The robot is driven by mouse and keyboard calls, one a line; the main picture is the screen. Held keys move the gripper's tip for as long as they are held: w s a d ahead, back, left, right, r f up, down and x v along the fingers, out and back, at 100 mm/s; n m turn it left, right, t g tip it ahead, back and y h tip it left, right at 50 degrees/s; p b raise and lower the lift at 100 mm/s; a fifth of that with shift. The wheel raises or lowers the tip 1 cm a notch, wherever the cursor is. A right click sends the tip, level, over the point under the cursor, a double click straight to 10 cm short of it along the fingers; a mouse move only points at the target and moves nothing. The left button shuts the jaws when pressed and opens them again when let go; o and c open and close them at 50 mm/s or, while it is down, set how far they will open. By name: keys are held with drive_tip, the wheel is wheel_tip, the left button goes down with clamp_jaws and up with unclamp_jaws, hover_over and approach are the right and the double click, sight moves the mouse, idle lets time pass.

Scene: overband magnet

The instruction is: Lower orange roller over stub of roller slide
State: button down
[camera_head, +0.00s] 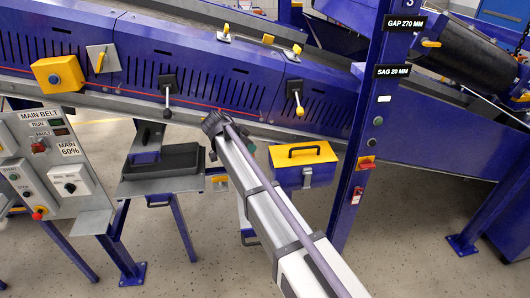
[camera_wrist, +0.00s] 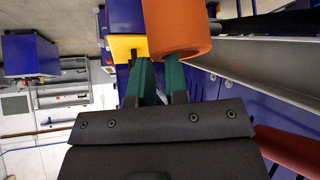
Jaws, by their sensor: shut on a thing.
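The orange roller (camera_wrist: 177,28) shows at the top centre of the wrist view, partly cut off by the frame's upper edge. My gripper (camera_wrist: 160,70) has green fingers that reach up to the roller, and it is shut on it. The contact between fingertips and roller is partly hidden. I cannot make out the stub of the roller slide in either view.
A grey beam (camera_wrist: 255,82) runs along the right, above a reddish part (camera_wrist: 286,146). The head view shows a blue conveyor (camera_head: 200,65), a blue post (camera_head: 372,130), a yellow-lidded toolbox (camera_head: 303,155) and a control panel (camera_head: 45,165).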

drive_tip(key=shift+a+f+p, duration=0.2)
drive_tip(key=shift+p, duration=0.15)
drive_tip(key=shift+s+d+r, duration=0.1)
drive_tip(key=shift+r, duration=0.05)
wheel_tip(320, 180, down, 3)
drive_tip(key=b, duration=0.2)
drive_tip(key=shift+b, duration=0.4)
drive_tip(key=shift+f, duration=0.2)
drive_tip(key=shift+f+b, duration=3.05)
drive_tip(key=shift+b, duration=0.1)
drive_tip(key=c, duration=1.1)
unclamp_jaws()
drive_tip(key=shift+o, duration=0.2)
drive_tip(key=shift+r, duration=0.1)
